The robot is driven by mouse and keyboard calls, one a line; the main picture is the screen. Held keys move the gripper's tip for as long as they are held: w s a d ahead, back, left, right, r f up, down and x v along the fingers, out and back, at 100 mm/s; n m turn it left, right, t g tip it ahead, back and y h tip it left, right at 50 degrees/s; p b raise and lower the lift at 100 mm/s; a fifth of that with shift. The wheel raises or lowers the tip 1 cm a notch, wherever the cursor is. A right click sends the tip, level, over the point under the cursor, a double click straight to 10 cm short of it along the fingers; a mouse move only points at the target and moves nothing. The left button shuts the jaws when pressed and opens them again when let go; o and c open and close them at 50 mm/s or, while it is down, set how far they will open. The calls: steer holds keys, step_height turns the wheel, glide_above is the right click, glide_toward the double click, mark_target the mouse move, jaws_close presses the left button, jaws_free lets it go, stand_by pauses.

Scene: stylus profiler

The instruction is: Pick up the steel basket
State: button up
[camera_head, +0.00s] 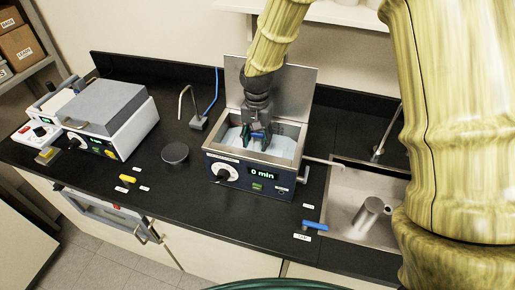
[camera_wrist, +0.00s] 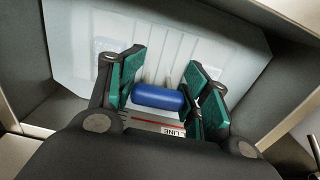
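An ultrasonic-type bath (camera_head: 235,172) with a dial and a "0 min" display stands on the black bench, its lid raised behind it. My gripper (camera_head: 256,142) points down into its open, pale blue tank. In the wrist view a blue cylindrical grip (camera_wrist: 158,97) lies between the green-padded fingers of my gripper (camera_wrist: 166,85). It looks like the handle of the steel basket. The fingers are apart, one near each end of the grip; firm contact cannot be made out. The basket's body is mostly hidden by my gripper and the tank walls.
The tank rim (camera_head: 283,127) and raised lid (camera_head: 297,90) close in around my gripper. A sink (camera_head: 345,205) with a metal cup (camera_head: 371,213) is at right. A white-and-grey instrument (camera_head: 115,112) and a dark round disc (camera_head: 174,153) are at left. The front bench is mostly clear.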

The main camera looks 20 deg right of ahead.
mark_target(257, 146)
steer(key=shift+s+d+f+p, duration=0.1)
steer(key=shift+s+f+p, duration=0.25)
steer(key=shift+s, duration=0.3)
steer(key=shift+s+f, duration=0.2)
steer(key=shift+w+f+p, duration=0.3)
steer(key=shift+w+f, duration=0.4)
steer(key=shift+f, duration=0.25)
steer(key=shift+s+r, duration=0.25)
steer(key=shift+s, duration=0.25)
steer(key=shift+c, duration=1.4)
steer(key=c, duration=0.7)
